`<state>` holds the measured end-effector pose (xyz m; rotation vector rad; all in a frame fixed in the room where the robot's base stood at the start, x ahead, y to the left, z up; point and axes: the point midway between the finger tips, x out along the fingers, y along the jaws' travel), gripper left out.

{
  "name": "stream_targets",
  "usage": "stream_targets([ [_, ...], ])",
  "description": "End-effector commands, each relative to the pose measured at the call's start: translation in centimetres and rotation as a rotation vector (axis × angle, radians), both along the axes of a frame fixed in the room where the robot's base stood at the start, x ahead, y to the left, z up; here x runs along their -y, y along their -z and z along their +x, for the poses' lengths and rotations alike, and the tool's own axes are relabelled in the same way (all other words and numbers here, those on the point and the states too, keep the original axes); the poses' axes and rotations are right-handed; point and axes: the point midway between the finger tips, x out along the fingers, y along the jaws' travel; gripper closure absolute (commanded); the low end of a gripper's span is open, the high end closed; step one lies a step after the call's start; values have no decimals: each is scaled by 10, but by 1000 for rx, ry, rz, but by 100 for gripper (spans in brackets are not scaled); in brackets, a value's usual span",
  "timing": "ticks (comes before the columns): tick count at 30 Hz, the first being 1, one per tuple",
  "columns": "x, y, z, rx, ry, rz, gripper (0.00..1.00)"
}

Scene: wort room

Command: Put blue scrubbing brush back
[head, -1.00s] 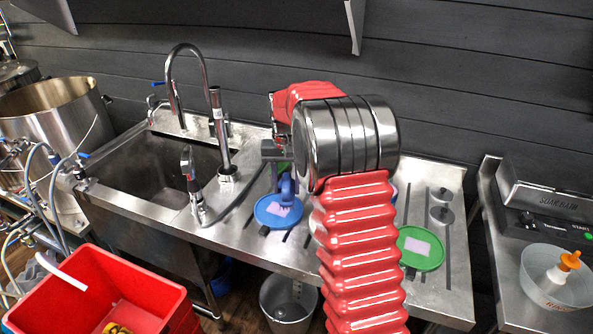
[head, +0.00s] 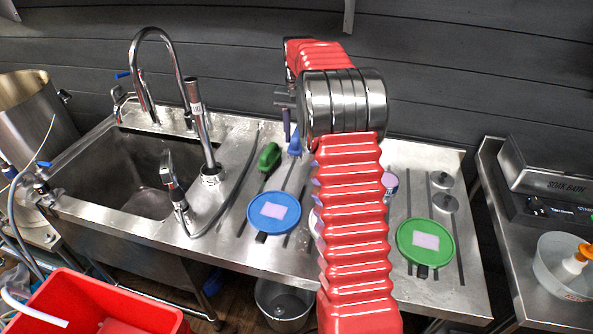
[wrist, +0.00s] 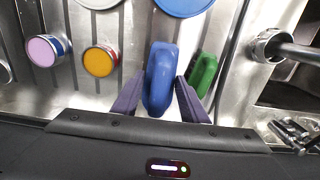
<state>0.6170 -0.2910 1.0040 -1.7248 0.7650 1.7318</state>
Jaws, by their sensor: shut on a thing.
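The blue scrubbing brush (wrist: 160,78) stands between the two purple fingers of my gripper (wrist: 158,98) in the wrist view. My gripper is shut on it. In the head view the blue brush (head: 295,142) shows only in part, left of my arm, under a purple finger (head: 287,124). My arm hides the rest of the gripper. A green brush (head: 268,158) lies on the steel drainboard just left of the blue one; it also shows in the wrist view (wrist: 203,73). A blue disc with a pink label (head: 265,224) lies nearer the front.
A green disc (head: 425,262) lies on the drainboard (head: 455,285) at right. The sink (head: 120,175), with its tall tap (head: 205,130), is at left. Yellow-topped (wrist: 99,61) and lilac-topped (wrist: 41,50) round pieces stand near the brush. A red crate (head: 125,315) is at front left.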

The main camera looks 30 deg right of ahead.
Motion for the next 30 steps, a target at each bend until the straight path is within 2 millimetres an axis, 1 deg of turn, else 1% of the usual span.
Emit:
stream_targets([
  [10,1,2,-1,0,2,0,85],
  [14,2,15,-2,-3,3,2,85],
  [18,2,35,-2,-2,4,1,85],
  [21,2,46,-2,-1,4,1,85],
  [24,3,50,-2,0,4,0,85],
  [30,3,50,-2,0,5,0,85],
])
